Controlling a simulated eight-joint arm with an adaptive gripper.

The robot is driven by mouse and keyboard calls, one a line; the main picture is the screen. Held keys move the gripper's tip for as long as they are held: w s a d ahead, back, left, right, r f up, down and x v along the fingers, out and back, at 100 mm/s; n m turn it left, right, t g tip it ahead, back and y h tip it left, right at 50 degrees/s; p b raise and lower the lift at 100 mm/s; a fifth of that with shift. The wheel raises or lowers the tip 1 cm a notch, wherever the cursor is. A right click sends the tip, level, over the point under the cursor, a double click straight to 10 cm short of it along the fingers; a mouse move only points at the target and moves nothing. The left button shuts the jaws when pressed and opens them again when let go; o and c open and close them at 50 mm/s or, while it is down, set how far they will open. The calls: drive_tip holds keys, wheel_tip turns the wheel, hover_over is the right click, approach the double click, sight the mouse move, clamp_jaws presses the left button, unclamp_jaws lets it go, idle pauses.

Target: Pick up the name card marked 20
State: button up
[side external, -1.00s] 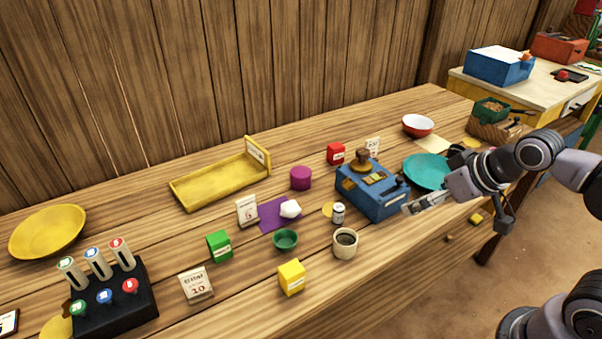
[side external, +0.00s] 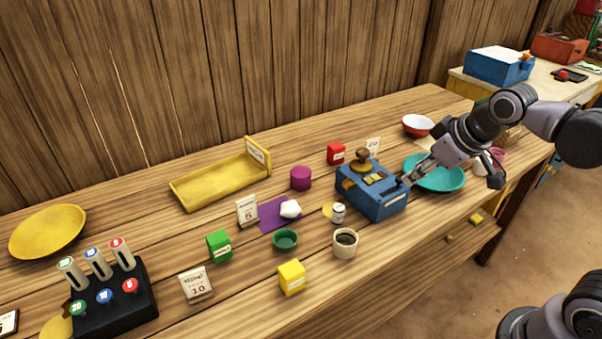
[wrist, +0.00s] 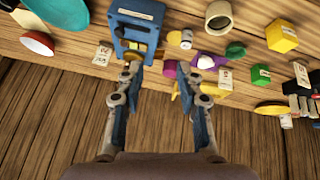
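No card's number 20 can be read. A white card (side external: 373,147) stands behind the blue box (side external: 371,190), its marking too small to read; the wrist view shows a card (wrist: 102,56) beside the red bowl. Another card (side external: 247,211) seems to read 5, and the front card (side external: 197,287) reads 10. A further card (side external: 8,323) is cut off at the left edge. My gripper (side external: 407,180) is above the table by the blue box's right side and the teal plate. In the wrist view my gripper (wrist: 160,70) is open, with nothing between its fingers.
The blue box with its brown knob stands close to my fingers. The teal plate (side external: 447,180), red bowl (side external: 418,125) and red cube (side external: 336,153) are nearby. A cup (side external: 345,244) and yellow cube (side external: 291,278) stand at the front. The wooden wall (side external: 250,70) bounds the back.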

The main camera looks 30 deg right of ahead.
drive_tip(key=w+d+r+n+g+h, duration=0.1)
drive_tip(key=w+d+r+n, duration=0.1)
drive_tip(key=w, duration=0.4)
drive_tip(key=w+d+r+n+g+h, duration=0.1)
drive_tip(key=w+d+r+n, duration=0.15)
drive_tip(key=w, duration=0.25)
drive_tip(key=n+g+h, duration=0.3)
drive_tip(key=n+g, duration=0.1)
drive_tip(key=n, duration=0.7)
hover_over(374, 157)
drive_tip(key=a, duration=0.2)
drive_tip(key=f, duration=2)
drive_tip(key=shift+w+a+f, duration=0.15)
drive_tip(key=shift+w, duration=0.2)
drive_tip(key=shift+s+d+x, duration=0.1)
drive_tip(key=shift+s+x, duration=0.05)
drive_tip(key=shift+x, duration=1.15)
drive_tip(key=shift+s+d+x, duration=0.1)
drive_tip(key=shift+s+x, duration=0.05)
drive_tip(key=shift+x, duration=1.15)
clamp_jaws()
